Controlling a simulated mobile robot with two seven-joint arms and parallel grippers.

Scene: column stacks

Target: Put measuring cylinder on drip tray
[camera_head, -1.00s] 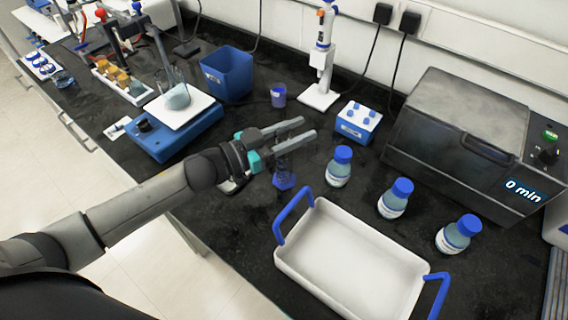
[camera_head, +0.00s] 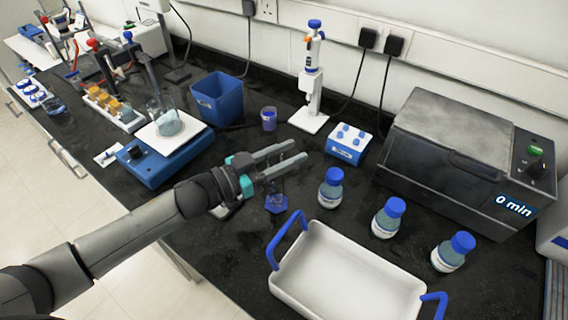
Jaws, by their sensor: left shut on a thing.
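My left gripper (camera_head: 282,158) reaches in from the left and is shut on the measuring cylinder (camera_head: 276,199). The cylinder is clear with a blue foot and looks upright; its upper part is hidden by the fingers. I cannot tell whether its foot touches the counter. A white tray (camera_head: 345,278) with blue handles lies in front, to the right of the cylinder, and is empty. I cannot tell whether it is the drip tray. A small pale-edged item (camera_head: 229,209) shows below my gripper, mostly hidden. My right gripper is out of view.
Several blue-capped bottles, one here (camera_head: 331,188), stand behind the white tray. A blue-white rack (camera_head: 348,145), a dispenser (camera_head: 311,85), a blue bin (camera_head: 218,98), a purple cup (camera_head: 269,119) and a balance (camera_head: 150,165) with a beaker stand farther back. A grey machine (camera_head: 455,150) fills the right.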

